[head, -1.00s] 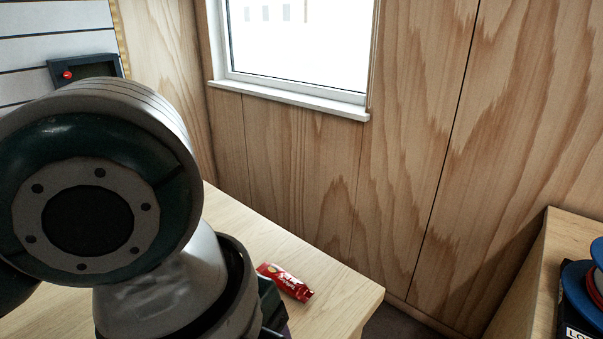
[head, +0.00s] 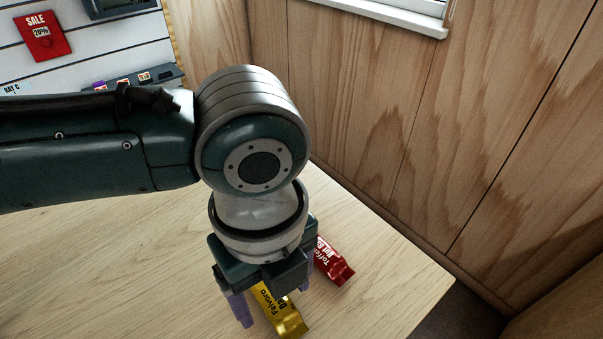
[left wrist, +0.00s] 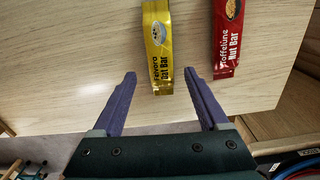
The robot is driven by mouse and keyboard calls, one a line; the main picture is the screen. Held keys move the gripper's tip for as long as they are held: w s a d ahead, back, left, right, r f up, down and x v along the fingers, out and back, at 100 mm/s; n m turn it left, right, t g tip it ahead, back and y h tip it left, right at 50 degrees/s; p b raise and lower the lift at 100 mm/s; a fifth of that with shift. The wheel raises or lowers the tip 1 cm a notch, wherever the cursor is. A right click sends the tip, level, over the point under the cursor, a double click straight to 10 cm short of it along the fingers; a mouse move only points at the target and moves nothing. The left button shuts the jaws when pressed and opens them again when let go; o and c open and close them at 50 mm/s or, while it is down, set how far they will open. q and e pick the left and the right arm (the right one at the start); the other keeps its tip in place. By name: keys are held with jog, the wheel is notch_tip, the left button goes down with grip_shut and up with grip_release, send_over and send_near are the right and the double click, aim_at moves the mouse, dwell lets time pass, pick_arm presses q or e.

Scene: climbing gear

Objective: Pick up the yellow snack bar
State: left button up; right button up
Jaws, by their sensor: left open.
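The yellow snack bar (head: 281,312) lies on the wooden table, partly hidden by my left gripper in the head view. In the left wrist view the yellow snack bar (left wrist: 158,48) lies ahead, with its near end between the fingertips or just beyond them. My left gripper (head: 272,306) points down at the bar. Its purple fingers are spread apart, and it also shows in the left wrist view (left wrist: 160,76), open and empty. I cannot tell whether the fingers touch the bar. My right gripper is not in view.
A red nut bar (head: 331,262) lies just right of the yellow bar, close to the gripper. The table (head: 110,275) is clear to the left; its right edge is near. A slatted wall with a red sale sign (head: 42,36) stands behind.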

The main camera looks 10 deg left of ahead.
pick_arm(q)
jog(key=shift+w+f, duration=0.1)
jog(key=shift+f, duration=0.85)
jog(key=shift+c, duration=0.4)
grip_shut()
